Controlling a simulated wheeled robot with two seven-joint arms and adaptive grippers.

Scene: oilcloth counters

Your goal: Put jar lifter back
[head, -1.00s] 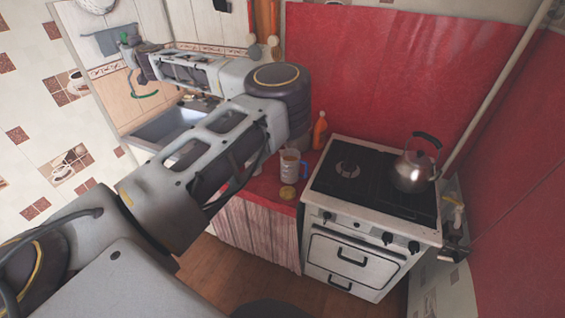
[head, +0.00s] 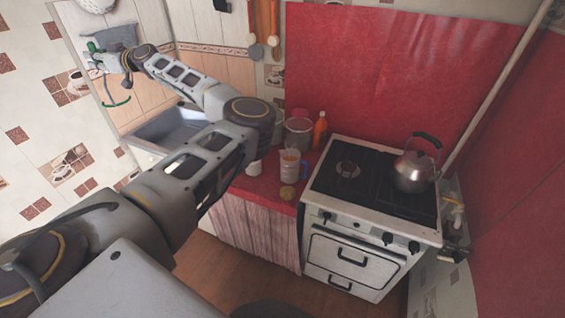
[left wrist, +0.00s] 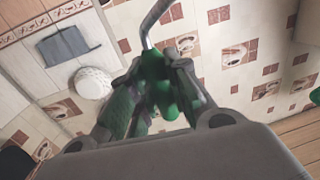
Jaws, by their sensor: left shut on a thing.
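The jar lifter (head: 120,103) has green parts and a metal part; it shows small in the head view at the far left, beside the tiled wall. My left gripper (head: 100,60) is shut on it and holds it up in the air. In the left wrist view, the green grip of the jar lifter (left wrist: 157,82) lies between the fingers of my left gripper (left wrist: 158,95), and a bent metal rod rises from it. The lifter's full shape is partly hidden by the fingers. My right gripper is not in view.
A grey cloth (head: 116,36) and a white round thing (left wrist: 93,83) are on the wall near my left gripper. A sink (head: 170,128) lies below the arm.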

